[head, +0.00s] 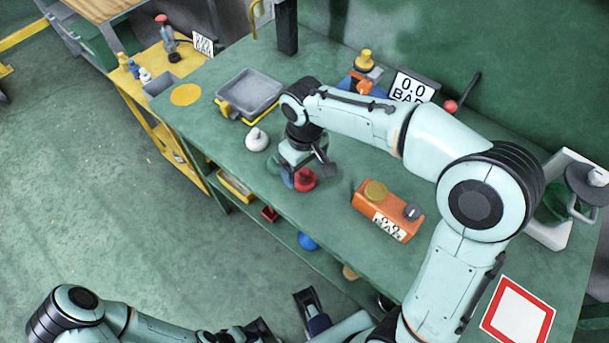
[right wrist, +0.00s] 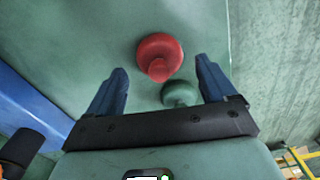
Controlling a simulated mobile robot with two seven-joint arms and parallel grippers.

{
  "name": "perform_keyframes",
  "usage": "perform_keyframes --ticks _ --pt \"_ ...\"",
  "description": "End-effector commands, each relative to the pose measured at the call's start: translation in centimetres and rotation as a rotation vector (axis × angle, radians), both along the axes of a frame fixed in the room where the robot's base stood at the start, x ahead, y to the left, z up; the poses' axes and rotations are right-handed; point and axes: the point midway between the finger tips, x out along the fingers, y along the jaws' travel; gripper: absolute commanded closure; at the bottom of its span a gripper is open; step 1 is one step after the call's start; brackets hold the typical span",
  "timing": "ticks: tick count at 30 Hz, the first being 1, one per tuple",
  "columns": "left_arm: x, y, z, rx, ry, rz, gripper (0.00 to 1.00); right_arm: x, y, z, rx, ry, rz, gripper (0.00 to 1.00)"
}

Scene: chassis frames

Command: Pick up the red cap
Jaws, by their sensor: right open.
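The red cap (head: 304,181) stands on the green workbench (head: 225,145), below my right gripper (head: 307,171). The right gripper is open and empty. In the right wrist view, the red cap (right wrist: 160,57) has a round base and a small knob, and lies just beyond and between the spread blue fingertips (right wrist: 162,68). A green cap (right wrist: 180,95) lies close to it, nearer the palm. In the head view the gripper partly covers both caps.
A white cap (head: 257,140) and a grey tray (head: 249,92) stand left of the right gripper. An orange gauge box (head: 387,211) stands to the right. A red-framed sign (head: 518,312) lies at the bench's near right end. A lower shelf holds a blue cap (head: 308,241).

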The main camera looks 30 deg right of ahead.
Motion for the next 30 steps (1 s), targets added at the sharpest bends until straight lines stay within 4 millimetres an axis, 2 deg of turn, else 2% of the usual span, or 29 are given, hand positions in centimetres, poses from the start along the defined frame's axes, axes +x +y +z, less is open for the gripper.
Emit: perform_keyframes --ticks 3,6,13,14,15,18,30 --pt "0.1 0.0 -0.3 0.001 -0.004 0.001 0.57 -0.1 -0.1 -2.0 -0.001 0.003 0.0 0.15" --pt "0.1 0.0 -0.4 0.001 -0.006 0.001 0.57 -0.1 -0.1 -2.7 0.0 0.002 -0.001 0.15" --pt "0.1 0.0 -0.4 0.0 -0.006 0.001 0.57 0.0 -0.1 -2.8 0.0 0.0 -0.001 0.15" --pt "0.1 0.0 -0.4 0.0 -0.006 0.001 0.57 0.0 -0.1 -2.8 0.0 0.0 -0.001 0.19" --pt "0.1 0.0 -0.4 0.0 -0.006 0.001 0.57 0.0 -0.1 -2.8 0.0 0.0 -0.001 0.32" --pt "0.1 0.0 -0.4 0.0 -0.006 0.001 0.57 0.0 -0.1 -2.8 0.0 0.0 -0.001 0.61" --pt "0.1 0.0 -0.3 0.001 -0.006 0.001 0.57 0.0 -0.1 -2.2 0.0 -0.002 0.0 0.62"
